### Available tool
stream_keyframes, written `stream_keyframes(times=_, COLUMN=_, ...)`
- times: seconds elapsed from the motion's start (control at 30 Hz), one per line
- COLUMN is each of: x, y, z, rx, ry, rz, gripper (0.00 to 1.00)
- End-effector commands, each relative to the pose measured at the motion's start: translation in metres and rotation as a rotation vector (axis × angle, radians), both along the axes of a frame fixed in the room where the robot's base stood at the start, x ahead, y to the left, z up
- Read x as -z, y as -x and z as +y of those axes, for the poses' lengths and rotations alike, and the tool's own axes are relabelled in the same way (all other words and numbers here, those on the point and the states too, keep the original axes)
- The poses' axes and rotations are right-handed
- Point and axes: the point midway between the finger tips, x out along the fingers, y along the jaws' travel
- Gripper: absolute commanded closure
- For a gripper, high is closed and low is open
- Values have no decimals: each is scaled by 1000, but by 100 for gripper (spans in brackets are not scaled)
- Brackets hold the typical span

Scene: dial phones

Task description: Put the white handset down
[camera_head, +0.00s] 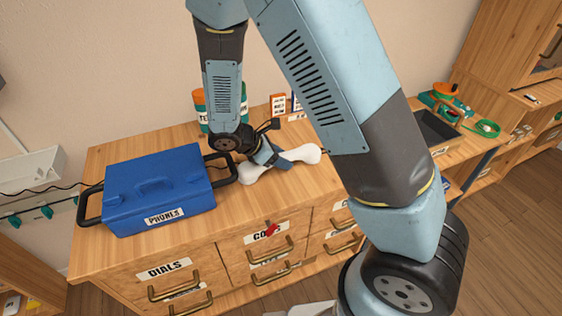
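The white handset (306,153) is over the wooden cabinet top (305,185), to the right of the blue case. Its two rounded ends show at left and right. My gripper (267,158) comes down from above and appears shut on the handset's narrow middle, which it partly hides. The fingertips are small and partly hidden in this view. I cannot tell whether the handset touches the wood or is slightly above it.
Several labelled drawers are in the cabinet front. Small boxes (279,104) and a canister (200,112) stand behind. Front cabinet top is bare.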

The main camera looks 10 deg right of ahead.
Motion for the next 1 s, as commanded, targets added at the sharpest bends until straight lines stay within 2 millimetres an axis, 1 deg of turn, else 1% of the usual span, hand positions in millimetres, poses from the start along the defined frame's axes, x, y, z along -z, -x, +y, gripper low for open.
stream_keyframes(times=0.03, x=0, y=0, z=0, rx=0, ry=0, rz=0, gripper=55)
stream_keyframes(times=0.07, x=0, y=0, z=0, rx=0, ry=0, rz=0, gripper=58)
stream_keyframes(times=0.5, x=0, y=0, z=0, rx=1, ry=0, rz=-1, gripper=100)
stream_keyframes(times=0.77, x=-1, y=0, z=-1, rx=2, ry=0, rz=-1, gripper=100)
stream_keyframes(times=0.9, x=-8, y=-1, z=-2, rx=4, ry=-1, rz=-1, gripper=100)
stream_keyframes(times=1.0, x=-7, y=6, z=-5, rx=1, ry=0, rz=0, gripper=100)
